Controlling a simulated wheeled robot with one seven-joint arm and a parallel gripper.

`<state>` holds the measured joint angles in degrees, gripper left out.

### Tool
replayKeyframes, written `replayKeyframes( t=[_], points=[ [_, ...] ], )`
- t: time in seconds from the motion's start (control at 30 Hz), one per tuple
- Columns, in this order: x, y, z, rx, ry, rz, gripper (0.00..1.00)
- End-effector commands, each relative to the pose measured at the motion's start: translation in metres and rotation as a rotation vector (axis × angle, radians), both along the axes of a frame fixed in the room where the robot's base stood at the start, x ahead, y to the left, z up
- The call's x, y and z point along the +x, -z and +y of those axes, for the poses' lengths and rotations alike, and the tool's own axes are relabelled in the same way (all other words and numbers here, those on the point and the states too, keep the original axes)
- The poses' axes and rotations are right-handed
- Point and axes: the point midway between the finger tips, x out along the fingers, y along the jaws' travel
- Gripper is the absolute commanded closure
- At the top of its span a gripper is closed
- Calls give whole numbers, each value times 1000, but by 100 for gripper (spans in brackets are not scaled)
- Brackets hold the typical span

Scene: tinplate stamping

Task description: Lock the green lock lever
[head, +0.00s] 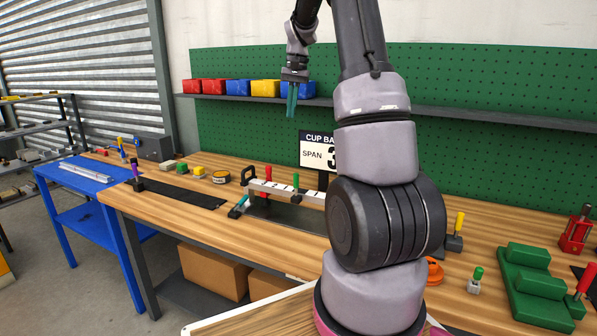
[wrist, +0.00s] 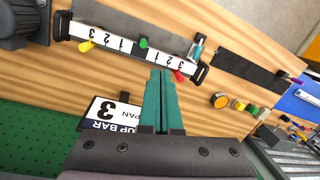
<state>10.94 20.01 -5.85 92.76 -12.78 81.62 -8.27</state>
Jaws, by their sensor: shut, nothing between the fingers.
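A green lever (head: 296,182) stands at the middle of a white numbered bar (head: 270,187) on the wooden bench. In the wrist view the green lever (wrist: 143,43) shows as a small knob at the middle of the bar (wrist: 110,42), between the two number scales. A red lever (wrist: 180,76) and a yellow lever (wrist: 86,46) are on the same bar, one on either side. My gripper (head: 291,113) hangs high above the bench with teal fingers together and empty, well apart from the bar. In the wrist view its fingertips (wrist: 161,72) point towards the bar.
A sign reading CUP BAR, SPAN 3 (head: 315,150) stands behind the bar. Red, blue and yellow bins (head: 238,87) line the shelf. A green fixture (head: 533,285) and a small green-handled block (head: 475,283) are at the right. Bench wood left of the bar is partly clear.

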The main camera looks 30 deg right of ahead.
Motion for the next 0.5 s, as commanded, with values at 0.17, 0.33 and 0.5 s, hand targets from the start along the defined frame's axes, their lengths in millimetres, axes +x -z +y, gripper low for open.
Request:
replayKeyframes(
  t=[0.17, 0.33, 0.5],
  points=[
    [33, 53, -35, 6, 37, 103, 100],
    [50, 92, -58, 11, 62, 172, 100],
    [57, 113, -70, 15, 75, 208, 100]
  ],
)
